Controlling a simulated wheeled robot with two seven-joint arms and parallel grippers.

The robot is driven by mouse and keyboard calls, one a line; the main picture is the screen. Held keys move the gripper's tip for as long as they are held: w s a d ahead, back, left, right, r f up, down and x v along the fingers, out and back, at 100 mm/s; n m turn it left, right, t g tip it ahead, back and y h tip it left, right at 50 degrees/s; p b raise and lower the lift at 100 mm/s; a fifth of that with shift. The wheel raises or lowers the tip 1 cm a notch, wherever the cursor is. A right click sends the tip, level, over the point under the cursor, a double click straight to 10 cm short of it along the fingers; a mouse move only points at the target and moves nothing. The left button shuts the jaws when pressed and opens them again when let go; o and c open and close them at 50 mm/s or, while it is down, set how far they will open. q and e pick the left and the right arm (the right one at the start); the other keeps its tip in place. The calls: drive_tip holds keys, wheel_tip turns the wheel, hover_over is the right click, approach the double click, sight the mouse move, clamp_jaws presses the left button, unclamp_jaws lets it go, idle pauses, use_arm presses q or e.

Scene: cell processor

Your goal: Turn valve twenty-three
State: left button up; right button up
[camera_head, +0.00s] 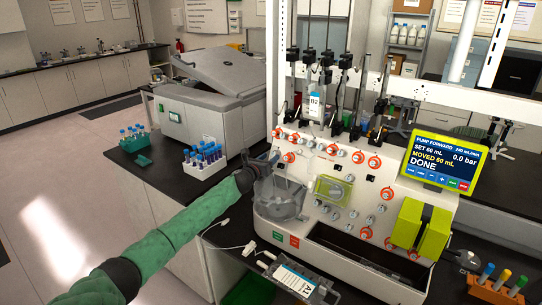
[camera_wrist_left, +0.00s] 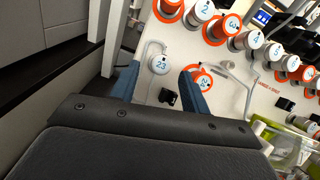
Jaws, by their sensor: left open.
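Valve twenty-three (camera_wrist_left: 160,64) is a small white knob marked 23 on the machine's white panel, with a thin clear tube beside it. In the left wrist view it shows between the two blue fingertips of my left gripper (camera_wrist_left: 160,68), which is open. I cannot tell whether the fingers reach around the knob in depth. In the head view my left gripper (camera_head: 264,160) is at the left edge of the cell processor (camera_head: 345,165), and it hides the knob. My right gripper is not in view.
An orange-ringed valve (camera_wrist_left: 204,86) sits close to the right finger. More numbered valves (camera_wrist_left: 203,10) run along the top of the panel. A clear bowl (camera_head: 280,197) is just below the gripper. The screen (camera_head: 439,160) reads DONE. A tube rack (camera_head: 205,162) stands left.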

use_arm(q)
drive_tip(key=shift+x, duration=0.85)
drive_tip(key=shift+w+d, duration=0.1)
drive_tip(key=shift+w, duration=0.05)
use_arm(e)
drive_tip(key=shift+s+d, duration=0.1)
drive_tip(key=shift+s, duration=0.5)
use_arm(q)
drive_tip(key=c, duration=1)
